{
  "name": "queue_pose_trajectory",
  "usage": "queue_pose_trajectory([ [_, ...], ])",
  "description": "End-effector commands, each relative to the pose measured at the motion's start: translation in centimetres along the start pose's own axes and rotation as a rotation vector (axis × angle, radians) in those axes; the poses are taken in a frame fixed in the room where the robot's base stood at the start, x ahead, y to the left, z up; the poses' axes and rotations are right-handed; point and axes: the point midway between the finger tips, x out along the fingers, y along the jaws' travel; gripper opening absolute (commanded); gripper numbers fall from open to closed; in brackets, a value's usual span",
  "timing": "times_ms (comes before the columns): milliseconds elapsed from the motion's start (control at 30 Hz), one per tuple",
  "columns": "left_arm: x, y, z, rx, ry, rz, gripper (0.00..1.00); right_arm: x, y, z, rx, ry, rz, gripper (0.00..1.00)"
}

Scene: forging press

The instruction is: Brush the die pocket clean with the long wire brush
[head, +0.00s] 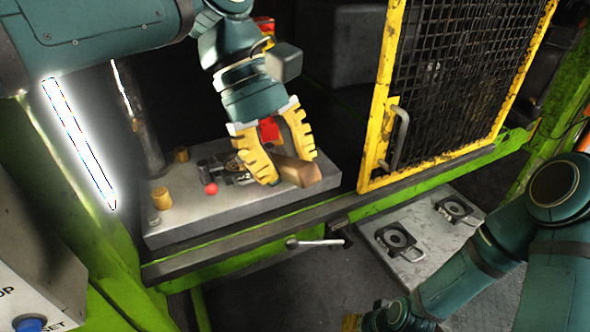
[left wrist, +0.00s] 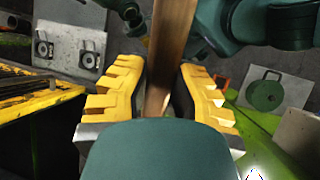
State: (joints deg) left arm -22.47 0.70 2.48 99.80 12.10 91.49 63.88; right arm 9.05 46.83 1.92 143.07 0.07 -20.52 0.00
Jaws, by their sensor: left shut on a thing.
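My left gripper (head: 290,168) reaches over the grey die block (head: 210,215) in the press. Its yellow fingers are closed around the brown wooden handle of the brush (head: 298,172), whose near end points to the lower right. In the left wrist view the handle (left wrist: 172,40) runs up between the two fingers. The brush's bristles are not clearly visible. Dark metal parts lie behind the fingers on the block; I cannot make out the die pocket among them. My right gripper (head: 352,322) shows only as a yellow bit at the bottom edge.
Brass-coloured posts (head: 162,198) and a red ball knob (head: 211,188) stand on the block. A yellow mesh guard (head: 450,90) stands to the right. A lever (head: 318,242) sticks out below the green rail. A plate (head: 415,265) with two round, handled pieces lies lower right.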

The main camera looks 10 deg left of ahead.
Motion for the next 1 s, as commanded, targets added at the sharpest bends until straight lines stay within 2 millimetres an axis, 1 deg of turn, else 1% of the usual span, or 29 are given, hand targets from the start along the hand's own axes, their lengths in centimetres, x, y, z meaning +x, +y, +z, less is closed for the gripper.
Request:
queue_pose_trajectory([
  [33,-0.2,0.1,-0.5,-0.003,-0.001,0.000,0.00,-0.3,-0.1,-0.1,0.000,0.000,0.000,0.47],
  [400,-0.8,0.2,-4.4,-0.002,0.000,-0.001,0.00,-1.3,-0.5,-0.2,-0.003,-0.001,-0.001,0.47],
  [600,-1.0,0.2,-6.0,-0.001,0.000,0.000,0.00,-1.3,-0.5,-0.2,-0.003,-0.001,-0.001,0.47],
  [800,-1.1,0.2,-6.6,0.000,0.000,0.000,0.00,-1.4,-0.6,-0.2,-0.003,-0.001,-0.001,0.47],
  [1000,-1.1,0.2,-6.7,0.000,0.000,0.000,0.00,-1.4,-0.6,-0.2,-0.003,-0.001,-0.001,0.47],
])
